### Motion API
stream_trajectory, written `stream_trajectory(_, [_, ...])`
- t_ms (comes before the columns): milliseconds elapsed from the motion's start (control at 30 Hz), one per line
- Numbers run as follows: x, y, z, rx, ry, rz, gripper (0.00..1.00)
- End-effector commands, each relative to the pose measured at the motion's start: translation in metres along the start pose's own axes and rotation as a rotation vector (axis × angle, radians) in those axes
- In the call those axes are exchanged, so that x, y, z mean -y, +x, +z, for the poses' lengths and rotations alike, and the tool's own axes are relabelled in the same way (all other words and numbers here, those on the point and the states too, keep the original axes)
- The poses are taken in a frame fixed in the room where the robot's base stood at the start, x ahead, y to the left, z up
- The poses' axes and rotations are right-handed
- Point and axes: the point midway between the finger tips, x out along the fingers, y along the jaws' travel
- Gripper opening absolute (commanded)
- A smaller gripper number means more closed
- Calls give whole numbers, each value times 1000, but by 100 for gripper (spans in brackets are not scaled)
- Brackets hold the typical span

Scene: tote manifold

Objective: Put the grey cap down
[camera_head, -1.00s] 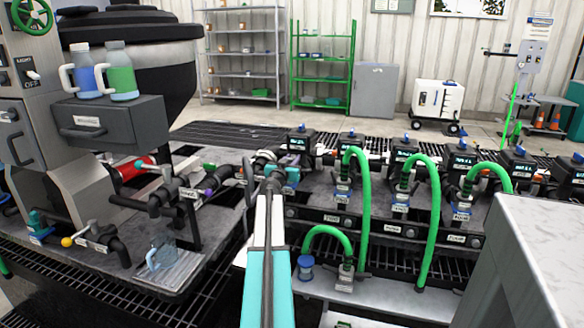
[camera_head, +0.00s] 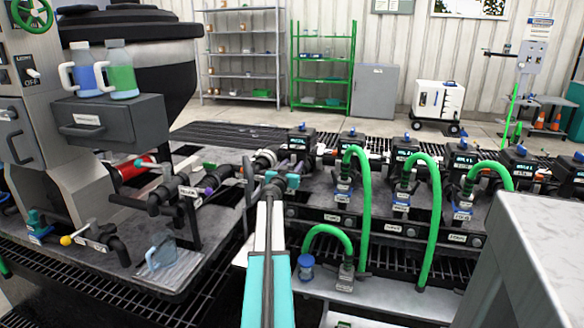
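My arm reaches forward from the bottom centre, and my gripper (camera_head: 277,179) is at its far end, small and dark with teal parts. It is over or near the grey bench, just in front of the pipe coupling (camera_head: 265,159). The arm links hide much of it, so I cannot see whether its fingers are open or shut. I cannot make out the grey cap for certain; it may be hidden at the gripper.
Dark valve units (camera_head: 403,152) with green hoses (camera_head: 432,190) line the bench to the right. A grey cabinet (camera_head: 545,245) fills the near right. Blue and green bottles (camera_head: 120,72) stand on a drawer unit.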

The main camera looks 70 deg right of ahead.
Motion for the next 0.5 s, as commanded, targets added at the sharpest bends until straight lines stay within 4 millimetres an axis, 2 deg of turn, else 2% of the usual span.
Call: stream_trajectory(500, [0,0,-4,0,0,0,42])
